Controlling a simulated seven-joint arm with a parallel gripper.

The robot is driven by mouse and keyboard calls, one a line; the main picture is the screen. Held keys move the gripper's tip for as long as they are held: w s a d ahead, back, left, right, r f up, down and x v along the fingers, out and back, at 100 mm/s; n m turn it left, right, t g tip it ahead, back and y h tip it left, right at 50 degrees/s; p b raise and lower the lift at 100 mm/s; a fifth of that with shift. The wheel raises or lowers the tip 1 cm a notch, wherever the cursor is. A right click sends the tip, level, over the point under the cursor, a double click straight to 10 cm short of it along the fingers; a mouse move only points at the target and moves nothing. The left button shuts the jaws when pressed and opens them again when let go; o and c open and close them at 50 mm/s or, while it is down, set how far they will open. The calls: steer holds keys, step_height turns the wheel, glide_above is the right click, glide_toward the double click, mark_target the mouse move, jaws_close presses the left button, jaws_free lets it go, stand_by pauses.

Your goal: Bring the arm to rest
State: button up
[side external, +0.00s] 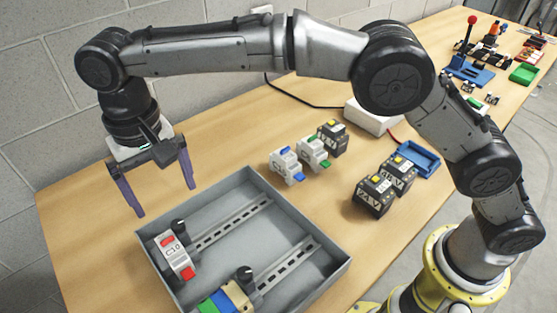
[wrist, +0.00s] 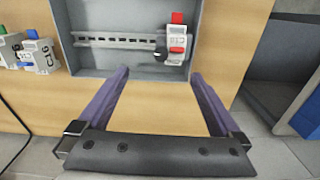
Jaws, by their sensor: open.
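My gripper (side external: 164,199) is open and empty, with its two purple fingers spread and pointing down. It hangs above the left part of the wooden table, to the left of the grey tray. In the wrist view my gripper (wrist: 154,83) has bare wood and the tray's near wall between and beyond its fingers. My arm arches from its yellow base at the lower right across to the left.
The grey tray (side external: 265,184) holds two slotted rails and a red-and-white module (side external: 174,255). Blue-marked (side external: 286,166) and green-marked (side external: 314,153) modules, black 24 V blocks (side external: 373,196) and a blue bin (side external: 418,159) stand to its right. A white box (side external: 372,118) stands behind.

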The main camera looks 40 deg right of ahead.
steer(key=w+d+r+m+t+y, duration=0.1)
steer(key=w+d+r+m+t, duration=0.1)
steer(key=d+r, duration=1.1)
steer(key=s+d+r+m+t, duration=0.1)
steer(key=s+d+r, duration=0.2)
steer(key=d, duration=0.4)
steer(key=s+d+r+m+t, duration=0.1)
steer(key=s+d+r, duration=0.2)
steer(key=d, duration=0.5)
steer(key=s+d+f+t, duration=0.1)
steer(key=s+d+f, duration=0.2)
steer(key=s+d, duration=0.75)
steer(key=s+d+f+n+h, duration=0.1)
steer(key=s+f+n, duration=0.3)
steer(key=s+f, duration=0.5)
steer(key=shift+f+t, duration=0.3)
steer(key=shift+f, duration=1.25)
steer(key=shift+n, duration=0.3)
